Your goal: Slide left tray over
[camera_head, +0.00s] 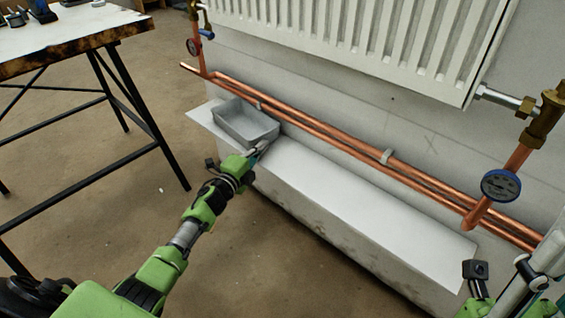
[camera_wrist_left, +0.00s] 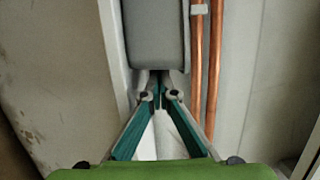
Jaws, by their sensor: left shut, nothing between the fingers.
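A grey rectangular tray (camera_head: 246,124) sits at the left end of the white ledge (camera_head: 350,205) below the copper pipes. My left gripper (camera_head: 262,149) is shut and empty, its fingertips close to the right end of the tray. In the left wrist view the shut fingertips (camera_wrist_left: 159,88) are at the near end of the tray (camera_wrist_left: 156,35); I cannot tell whether they touch it. My right gripper is not clearly seen; only part of my right arm shows at the lower right.
Copper pipes (camera_head: 330,133) run along the wall just behind the ledge, under a white radiator (camera_head: 370,40). A blue-rimmed gauge (camera_head: 501,186) hangs at the right. A black-legged workbench (camera_head: 75,35) stands at the left. The ledge right of the tray is clear.

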